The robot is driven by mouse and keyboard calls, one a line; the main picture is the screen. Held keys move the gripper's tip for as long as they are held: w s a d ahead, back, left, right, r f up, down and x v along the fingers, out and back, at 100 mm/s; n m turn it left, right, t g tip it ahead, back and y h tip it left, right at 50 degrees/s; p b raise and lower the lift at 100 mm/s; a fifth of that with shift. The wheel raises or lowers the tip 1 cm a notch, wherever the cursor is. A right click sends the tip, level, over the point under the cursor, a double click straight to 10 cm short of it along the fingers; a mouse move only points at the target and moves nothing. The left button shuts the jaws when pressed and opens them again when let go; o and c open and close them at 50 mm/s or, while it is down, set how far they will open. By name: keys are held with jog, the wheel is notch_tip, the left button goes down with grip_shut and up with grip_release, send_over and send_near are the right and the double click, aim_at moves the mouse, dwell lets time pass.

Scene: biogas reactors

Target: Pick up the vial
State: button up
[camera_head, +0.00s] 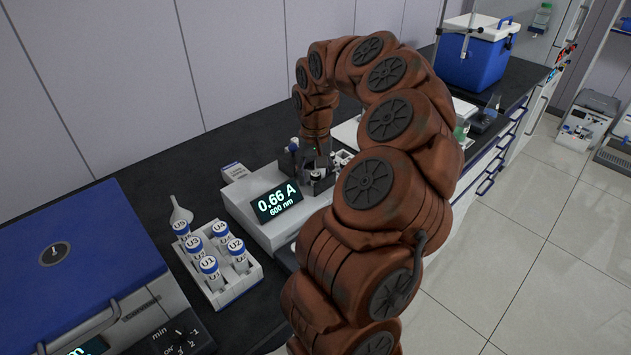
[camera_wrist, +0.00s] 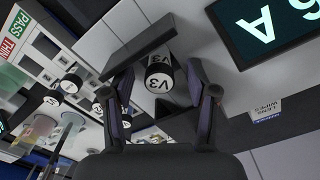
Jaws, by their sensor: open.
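A vial labelled V3 (camera_wrist: 160,78), with a black top and a white label band, shows in the wrist view at the grey-white photometer (camera_wrist: 222,82). My gripper (camera_wrist: 160,92) is open, with one dark finger on each side of the vial. The picture does not settle whether the fingers touch it. In the head view my gripper (camera_head: 317,172) points down over the right part of the photometer (camera_head: 262,228), whose display reads 0.66 A, 600 nm. The vial cannot be made out clearly there, behind my gripper and arm.
A white rack (camera_head: 228,292) with several blue-capped U tubes stands left of the photometer. A blue-lidded device (camera_head: 75,255) is at far left, a blue cooler (camera_head: 475,60) at back right. Other black-capped vials (camera_wrist: 70,84) show at left in the wrist view.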

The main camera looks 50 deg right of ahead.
grip_shut()
dwell(0.3)
jog(key=shift+r, duration=0.1)
